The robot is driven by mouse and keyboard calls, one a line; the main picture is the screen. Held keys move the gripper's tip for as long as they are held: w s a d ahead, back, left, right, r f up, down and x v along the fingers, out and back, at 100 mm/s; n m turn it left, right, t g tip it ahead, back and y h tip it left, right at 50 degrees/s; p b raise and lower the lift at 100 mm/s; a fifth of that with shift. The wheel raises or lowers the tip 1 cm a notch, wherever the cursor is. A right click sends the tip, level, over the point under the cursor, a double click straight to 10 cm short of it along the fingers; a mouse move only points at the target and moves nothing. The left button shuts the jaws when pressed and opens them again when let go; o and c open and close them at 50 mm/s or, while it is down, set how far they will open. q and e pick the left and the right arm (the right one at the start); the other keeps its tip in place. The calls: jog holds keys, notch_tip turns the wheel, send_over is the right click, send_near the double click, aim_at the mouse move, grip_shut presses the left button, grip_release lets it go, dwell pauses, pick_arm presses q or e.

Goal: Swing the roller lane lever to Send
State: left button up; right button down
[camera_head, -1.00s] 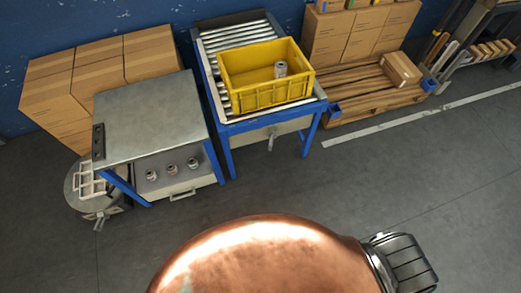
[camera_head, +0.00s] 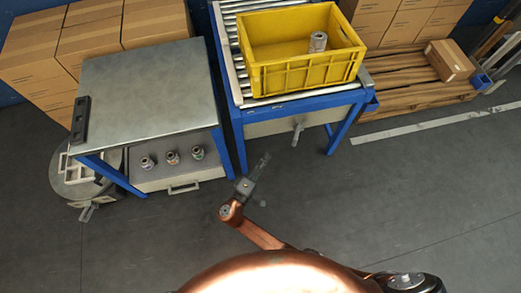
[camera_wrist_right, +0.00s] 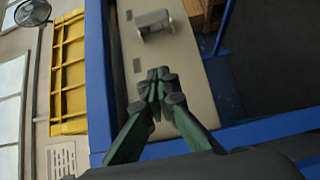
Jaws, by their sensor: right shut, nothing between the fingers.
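The roller lane (camera_head: 318,104) has a blue frame and a pale front panel. Its grey lever (camera_head: 298,134) sticks out of that panel and points down in the head view. In the right wrist view the lever (camera_wrist_right: 153,22) is at the top, with two small dark marks on the panel beside it. My right gripper (camera_head: 262,162) is below and left of the lever in the head view, in front of the lane. In the wrist view its green fingers (camera_wrist_right: 160,85) are shut and empty, apart from the lever.
A yellow crate (camera_head: 300,78) holding a metal part (camera_head: 318,41) stands on the rollers. A grey-topped table (camera_head: 150,95) with several fittings on its lower shelf stands left. Cardboard boxes (camera_head: 50,50) are behind it. A pallet (camera_head: 420,88) is at right. The floor in front is clear.

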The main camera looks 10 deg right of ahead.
aim_at(297, 133)
pick_arm(q)
jog(key=shift+t+h, duration=0.3)
jog(key=shift+t, duration=0.3)
jog(key=w+d+f, duration=0.1)
jog(key=w+d+f+b, duration=0.1)
jog(key=shift+w+f, duration=0.35)
jog(key=shift+w, duration=0.05)
pick_arm(e)
jog(key=w+d, duration=0.4)
jog(key=d, duration=0.5)
jog(key=shift+w+d, duration=0.4)
